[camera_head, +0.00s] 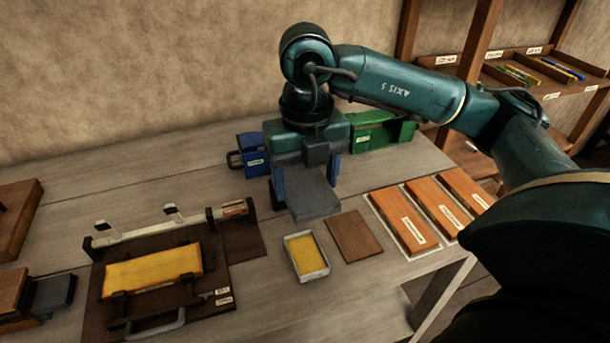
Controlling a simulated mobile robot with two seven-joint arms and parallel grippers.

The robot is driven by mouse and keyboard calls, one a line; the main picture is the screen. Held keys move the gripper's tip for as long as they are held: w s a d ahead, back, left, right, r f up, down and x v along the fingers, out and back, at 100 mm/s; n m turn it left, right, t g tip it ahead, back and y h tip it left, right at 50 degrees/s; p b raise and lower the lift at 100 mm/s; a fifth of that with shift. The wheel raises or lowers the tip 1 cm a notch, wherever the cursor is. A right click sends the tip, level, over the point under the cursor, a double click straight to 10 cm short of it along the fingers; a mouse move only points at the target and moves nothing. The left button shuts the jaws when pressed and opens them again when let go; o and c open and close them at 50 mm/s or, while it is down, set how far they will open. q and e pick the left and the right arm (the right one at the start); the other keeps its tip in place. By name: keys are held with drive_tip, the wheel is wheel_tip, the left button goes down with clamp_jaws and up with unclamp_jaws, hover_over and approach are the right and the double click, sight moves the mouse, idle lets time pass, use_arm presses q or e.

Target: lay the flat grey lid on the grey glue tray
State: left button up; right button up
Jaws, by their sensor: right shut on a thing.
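My right gripper (308,172) comes in from the right on a teal arm and points down over the table. It is shut on the flat grey lid (312,196), which hangs tilted in front of the fingers. The grey glue tray (289,262) lies on the table just below and in front of the lid, with a yellow filling (307,254). The lid is apart from the tray and a little behind it in the picture. The lid's rear edge is hidden by the gripper. My left gripper is out of the picture.
A brown panel (354,236) lies right of the tray, with labelled orange boards (403,221) beyond it. A blue box (250,152) and a green box (378,132) stand behind. A dark press fixture (222,272) with a yellow block (152,271) is at left.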

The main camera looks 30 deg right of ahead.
drive_tip(key=shift+f+p, duration=0.3)
drive_tip(key=shift+p, duration=0.05)
wheel_tip(320, 180, down, 14)
drive_tip(key=shift+r+b, duration=0.2)
drive_tip(key=shift+b, duration=0.95)
drive_tip(key=shift+f+b, duration=0.4)
drive_tip(key=shift+b, duration=0.05)
drive_tip(key=shift+f, duration=0.1)
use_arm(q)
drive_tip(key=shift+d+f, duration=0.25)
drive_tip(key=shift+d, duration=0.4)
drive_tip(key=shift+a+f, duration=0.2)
